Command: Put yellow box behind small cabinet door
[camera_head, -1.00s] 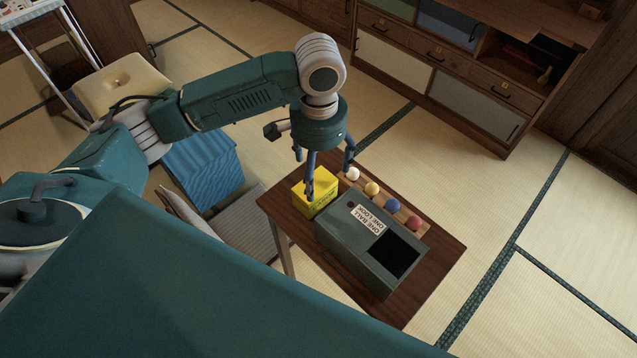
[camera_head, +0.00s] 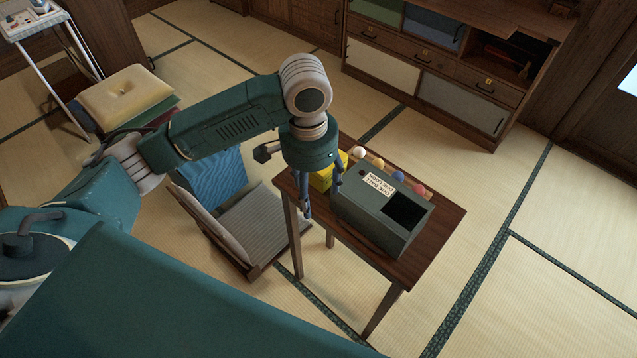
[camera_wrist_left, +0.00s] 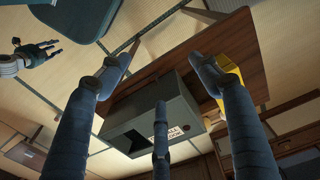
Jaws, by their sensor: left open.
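The yellow box (camera_head: 322,178) sits on the small dark wooden table (camera_head: 437,217), partly hidden by my left gripper. It also shows at the right in the left wrist view (camera_wrist_left: 232,75), partly behind a finger. My left gripper (camera_head: 322,197) is open and empty, its fingers pointing down at the table's near left edge, on the near side of the box. My right gripper (camera_wrist_left: 40,52) shows small at the upper left of the wrist view, its fingers spread. The wooden cabinet (camera_head: 408,102) stands at the back with white, grey, green and blue door panels; the lower ones look shut.
A grey box with a dark opening (camera_head: 375,217) stands beside the yellow box, with several coloured balls (camera_head: 390,172) behind it. A legless chair (camera_head: 250,225) and blue block (camera_head: 212,178) are left of the table. Tatami floor is clear at right.

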